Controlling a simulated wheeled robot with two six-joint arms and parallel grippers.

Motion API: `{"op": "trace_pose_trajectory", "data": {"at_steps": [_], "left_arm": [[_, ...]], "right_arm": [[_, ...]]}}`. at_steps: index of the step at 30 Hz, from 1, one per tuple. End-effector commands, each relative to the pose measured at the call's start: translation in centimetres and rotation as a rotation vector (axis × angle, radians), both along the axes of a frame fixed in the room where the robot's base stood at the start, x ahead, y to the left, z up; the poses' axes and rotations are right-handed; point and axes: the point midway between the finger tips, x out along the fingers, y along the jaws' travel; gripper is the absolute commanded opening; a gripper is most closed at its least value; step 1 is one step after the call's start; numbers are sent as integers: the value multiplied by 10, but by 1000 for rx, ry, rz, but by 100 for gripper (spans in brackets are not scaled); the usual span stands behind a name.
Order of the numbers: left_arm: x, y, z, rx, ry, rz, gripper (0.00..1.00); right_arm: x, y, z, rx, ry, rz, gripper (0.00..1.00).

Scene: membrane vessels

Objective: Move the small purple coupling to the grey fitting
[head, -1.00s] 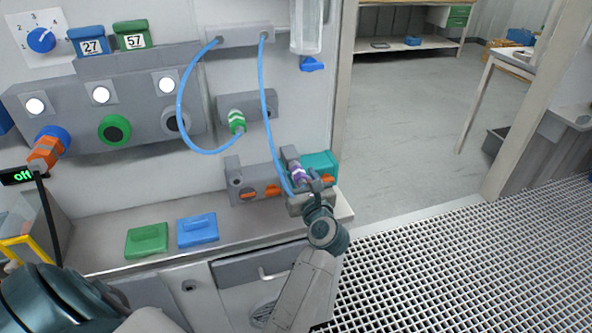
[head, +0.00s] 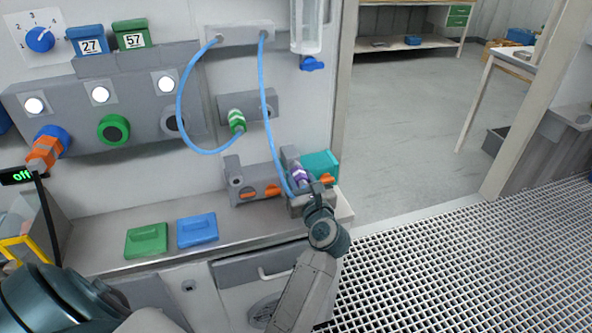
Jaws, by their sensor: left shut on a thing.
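The small purple coupling (head: 299,174) has white stripes and sits at the right part of the low grey bracket on the bench, with a blue hose (head: 268,115) running down to it. My left gripper (head: 312,190) is at its lower end, shut on it; the fingers partly hide the coupling. It looks tilted, and I cannot tell whether it is still seated in the bracket. A grey round fitting (head: 173,123) is on the wall panel, right of the green ring. A grey wall block (head: 262,106) also carries ports. My right gripper is not in view.
A green-striped coupling (head: 237,121) with its own blue hose loop is on the grey wall block. A teal block (head: 321,165) stands close right of the purple coupling. Green (head: 147,241) and blue (head: 197,230) blocks lie on the bench. A clear vessel (head: 306,25) hangs above.

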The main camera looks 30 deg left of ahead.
Motion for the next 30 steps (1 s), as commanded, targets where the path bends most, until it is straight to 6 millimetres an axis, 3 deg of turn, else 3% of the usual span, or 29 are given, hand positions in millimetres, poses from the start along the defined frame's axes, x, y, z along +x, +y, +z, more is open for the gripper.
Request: {"op": "trace_pose_trajectory", "data": {"at_steps": [30], "left_arm": [[-28,-33,-3,-7,4,0,0]], "right_arm": [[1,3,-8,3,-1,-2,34]]}}
